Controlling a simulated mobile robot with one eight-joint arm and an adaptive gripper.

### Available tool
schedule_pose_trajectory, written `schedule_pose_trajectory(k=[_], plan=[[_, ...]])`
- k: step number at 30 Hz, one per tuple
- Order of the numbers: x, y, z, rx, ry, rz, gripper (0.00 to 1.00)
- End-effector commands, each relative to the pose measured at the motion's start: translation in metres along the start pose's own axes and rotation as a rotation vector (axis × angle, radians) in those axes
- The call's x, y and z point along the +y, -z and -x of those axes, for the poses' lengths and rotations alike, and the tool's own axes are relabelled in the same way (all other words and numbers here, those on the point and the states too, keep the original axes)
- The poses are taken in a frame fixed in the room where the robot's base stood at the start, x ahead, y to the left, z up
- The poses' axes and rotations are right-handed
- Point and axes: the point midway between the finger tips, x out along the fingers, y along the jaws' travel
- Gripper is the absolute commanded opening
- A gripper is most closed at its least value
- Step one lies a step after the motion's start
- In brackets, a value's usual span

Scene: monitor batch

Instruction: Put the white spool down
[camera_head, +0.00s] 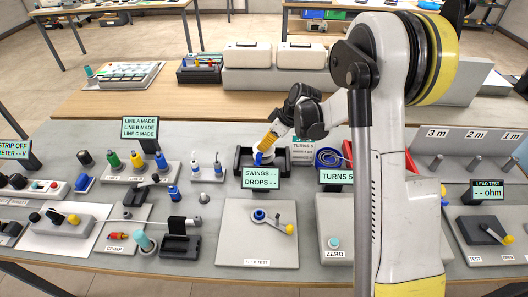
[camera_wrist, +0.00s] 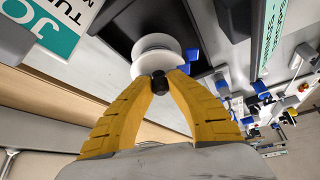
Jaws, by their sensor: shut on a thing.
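The white spool (camera_wrist: 149,46) is in the wrist view, a round white flange with a small dark knob (camera_wrist: 157,83) on its near side. My gripper (camera_wrist: 159,77) is shut on this knob, with a yellow finger on each side. The spool is over a black tray (camera_wrist: 112,25); I cannot tell whether it touches the tray. In the head view my gripper (camera_head: 266,143) points down at the black tray (camera_head: 240,156), behind the swings and drops sign. The spool there is mostly hidden by the fingers and the sign.
A blue part (camera_wrist: 192,58) is right beside the spool. The swings and drops sign (camera_head: 261,178) and turns sign (camera_head: 336,177) stand in front.

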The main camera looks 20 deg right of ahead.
Motion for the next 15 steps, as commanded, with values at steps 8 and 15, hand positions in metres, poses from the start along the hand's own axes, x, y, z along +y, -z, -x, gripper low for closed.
schedule_pose_trajectory(k=[8, 15], plan=[[0.0, -0.012, -0.021, 0.0, 0.0, 0.0, 0.0], [0.0, -0.013, -0.025, 0.0, 0.0, 0.0, 0.0]])
